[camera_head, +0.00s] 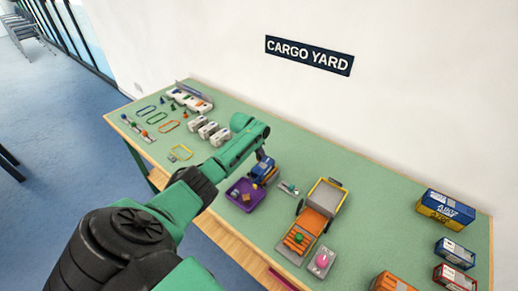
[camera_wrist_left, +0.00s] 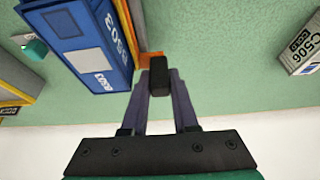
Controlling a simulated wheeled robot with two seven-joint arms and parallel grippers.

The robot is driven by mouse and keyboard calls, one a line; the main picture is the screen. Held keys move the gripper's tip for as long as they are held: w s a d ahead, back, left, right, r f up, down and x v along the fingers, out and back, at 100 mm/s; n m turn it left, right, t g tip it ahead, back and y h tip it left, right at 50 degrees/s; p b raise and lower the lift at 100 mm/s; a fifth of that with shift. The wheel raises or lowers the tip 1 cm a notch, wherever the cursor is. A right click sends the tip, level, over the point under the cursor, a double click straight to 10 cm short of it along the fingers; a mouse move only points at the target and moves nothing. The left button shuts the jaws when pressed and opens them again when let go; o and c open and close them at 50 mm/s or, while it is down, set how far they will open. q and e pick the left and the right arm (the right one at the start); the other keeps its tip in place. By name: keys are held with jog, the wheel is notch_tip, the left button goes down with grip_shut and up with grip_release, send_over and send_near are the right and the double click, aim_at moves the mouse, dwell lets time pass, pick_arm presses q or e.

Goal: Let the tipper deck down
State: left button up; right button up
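A tipper (camera_head: 325,197) with a grey deck in a yellow frame and an orange front part stands right of the table's middle. I cannot tell the deck's tilt for sure from this angle. In front of it is an orange ribbed piece (camera_head: 291,246) with a green knob, and beside that a grey plate with a pink knob (camera_head: 322,260). My left gripper (camera_head: 262,157) is left of the tipper, above a blue container. My right gripper is out of view.
A purple tray (camera_head: 235,200) with small yellow pieces lies below the left gripper. White blocks (camera_head: 208,129) and coloured loops stand at the left. Blue, yellow, red and orange containers (camera_head: 445,209) stand at the right. Green table between tipper and right containers is clear.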

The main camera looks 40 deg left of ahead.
pick_arm(q)
jog(key=shift+o, duration=0.7)
jog(key=shift+w, duration=0.1)
jog(key=shift+w+f, duration=0.15)
jog(key=shift+s+r, duration=0.2)
jog(key=shift+r, duration=0.15)
jog(key=v, duration=1.3)
jog(key=shift+s+r+p, duration=0.15)
jog(key=shift+r+p, duration=0.2)
